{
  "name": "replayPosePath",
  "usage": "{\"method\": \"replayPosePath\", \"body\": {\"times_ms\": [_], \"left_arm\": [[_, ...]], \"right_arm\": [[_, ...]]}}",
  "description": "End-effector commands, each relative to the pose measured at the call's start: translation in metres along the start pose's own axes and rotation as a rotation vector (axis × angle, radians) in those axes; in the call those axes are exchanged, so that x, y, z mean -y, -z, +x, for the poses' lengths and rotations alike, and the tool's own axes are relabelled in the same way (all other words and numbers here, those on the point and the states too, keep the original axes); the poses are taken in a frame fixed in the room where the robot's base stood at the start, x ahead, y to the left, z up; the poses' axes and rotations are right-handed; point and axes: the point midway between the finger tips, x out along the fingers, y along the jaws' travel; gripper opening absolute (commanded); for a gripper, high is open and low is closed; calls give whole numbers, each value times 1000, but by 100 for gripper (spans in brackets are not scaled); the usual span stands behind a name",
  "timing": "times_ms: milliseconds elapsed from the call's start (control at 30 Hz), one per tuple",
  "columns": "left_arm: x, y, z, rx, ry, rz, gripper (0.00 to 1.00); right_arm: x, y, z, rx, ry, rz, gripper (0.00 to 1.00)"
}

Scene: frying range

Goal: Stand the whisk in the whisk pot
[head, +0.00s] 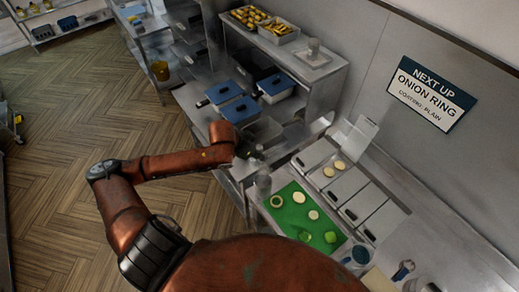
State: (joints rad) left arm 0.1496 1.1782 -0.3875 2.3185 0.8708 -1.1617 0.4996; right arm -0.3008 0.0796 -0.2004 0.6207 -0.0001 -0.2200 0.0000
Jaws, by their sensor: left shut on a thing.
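My left gripper (248,153) is at the end of the reddish-brown arm, over the near left end of the steel counter. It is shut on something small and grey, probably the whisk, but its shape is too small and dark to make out. A grey metal cylinder (263,183), which may be the whisk pot, stands just below the gripper in the picture, by the corner of the green board. I cannot tell whether the held thing touches it. My right gripper is not in view.
The green board (288,222) carries several round pieces. Lidded steel bins (347,184) stand to its right. Blue-lidded containers (277,84) stand beyond the gripper, below a shelf with food trays (278,32). A blue round container (362,255) is at lower right.

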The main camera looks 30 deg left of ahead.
Motion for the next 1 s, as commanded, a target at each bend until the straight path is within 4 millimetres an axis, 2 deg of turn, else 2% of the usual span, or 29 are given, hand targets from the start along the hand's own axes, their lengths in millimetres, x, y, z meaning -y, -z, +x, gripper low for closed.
{"method": "replayPosePath", "body": {"times_ms": [500,1000], "left_arm": [[-1,-24,38,-1,-2,-2,0],[0,-51,79,0,0,-2,0]], "right_arm": [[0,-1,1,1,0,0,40],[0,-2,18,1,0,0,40]]}}
